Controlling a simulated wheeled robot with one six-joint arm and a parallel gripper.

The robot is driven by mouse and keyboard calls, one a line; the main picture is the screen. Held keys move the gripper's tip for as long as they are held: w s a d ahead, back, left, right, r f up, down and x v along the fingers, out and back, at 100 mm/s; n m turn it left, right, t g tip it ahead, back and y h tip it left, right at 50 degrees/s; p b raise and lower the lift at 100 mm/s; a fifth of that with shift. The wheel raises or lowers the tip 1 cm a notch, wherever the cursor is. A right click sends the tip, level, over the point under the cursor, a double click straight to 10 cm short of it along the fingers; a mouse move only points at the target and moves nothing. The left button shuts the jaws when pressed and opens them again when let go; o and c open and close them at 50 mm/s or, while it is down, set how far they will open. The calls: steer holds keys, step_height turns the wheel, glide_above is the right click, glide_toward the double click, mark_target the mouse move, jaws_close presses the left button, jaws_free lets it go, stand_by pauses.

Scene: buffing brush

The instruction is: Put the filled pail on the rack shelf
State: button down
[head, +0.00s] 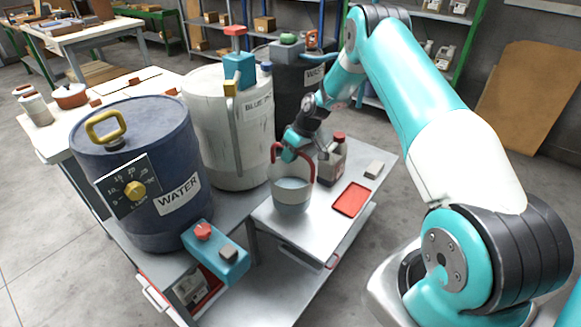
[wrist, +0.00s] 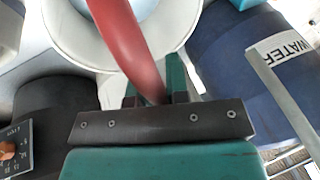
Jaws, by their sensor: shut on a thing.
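The pail (head: 292,193) is a small translucent grey-white vessel with a red handle (head: 283,151) and pale liquid inside. It stands upright on, or just above, the metal side table; I cannot tell which. My gripper (head: 291,150) is shut on the red handle at the top of the pail. In the wrist view, my gripper (wrist: 153,95) has the red handle (wrist: 120,40) between its fingers. Rack shelves (head: 428,62) with green posts stand at the back, holding several bottles.
A blue drum labelled WATER (head: 140,175) and a white drum (head: 228,120) stand left of the pail. A grey bottle with a red cap (head: 332,160), a red tray (head: 351,199) and a small grey block (head: 374,169) are on the side table (head: 310,228). Open floor lies left.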

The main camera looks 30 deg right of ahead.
steer(key=shift+f, duration=2.45)
steer(key=c, duration=1.1)
jaws_free()
steer(key=shift+f, duration=0.1)
